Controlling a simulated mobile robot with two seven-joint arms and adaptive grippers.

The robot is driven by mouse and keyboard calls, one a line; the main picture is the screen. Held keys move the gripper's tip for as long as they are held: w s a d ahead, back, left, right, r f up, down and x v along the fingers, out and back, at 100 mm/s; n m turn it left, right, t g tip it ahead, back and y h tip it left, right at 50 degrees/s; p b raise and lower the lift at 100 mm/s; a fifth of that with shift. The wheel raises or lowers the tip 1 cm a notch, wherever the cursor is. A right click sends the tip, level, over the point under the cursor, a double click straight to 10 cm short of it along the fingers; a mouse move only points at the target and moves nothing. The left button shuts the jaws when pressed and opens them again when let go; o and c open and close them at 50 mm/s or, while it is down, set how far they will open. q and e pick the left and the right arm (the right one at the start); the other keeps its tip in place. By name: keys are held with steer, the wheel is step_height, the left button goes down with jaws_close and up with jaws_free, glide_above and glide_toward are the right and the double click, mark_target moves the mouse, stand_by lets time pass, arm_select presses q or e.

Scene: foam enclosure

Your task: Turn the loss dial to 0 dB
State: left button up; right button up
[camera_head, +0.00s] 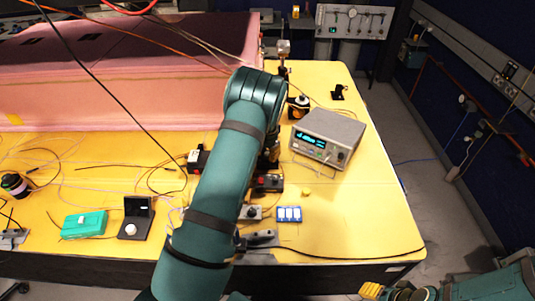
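No dial can be read as marked in dB at this size. Candidates are a small grey box with a round knob (253,212) beside my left arm, a black unit with a pale knob (131,229) at the left, and a grey bench instrument (327,137) with a lit display and a front knob. My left arm rises from the bottom and bends over the table.
The yellow table (375,220) has free room at its right front. A blue-and-white block (289,214), a green box (84,224) and loose fibres lie on it. Pink foam (130,100) stands at the back left. A black cable runs along the front edge.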

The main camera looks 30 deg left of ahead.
arm_select(q)
jaws_close()
steer(key=n+b, duration=0.1)
steer(key=n, duration=0.2)
steer(key=shift+n, duration=0.3)
steer(key=n, duration=0.4)
steer(key=shift+b, duration=0.35)
steer(key=shift+n, duration=0.3)
steer(key=o, duration=0.8)
jaws_free()
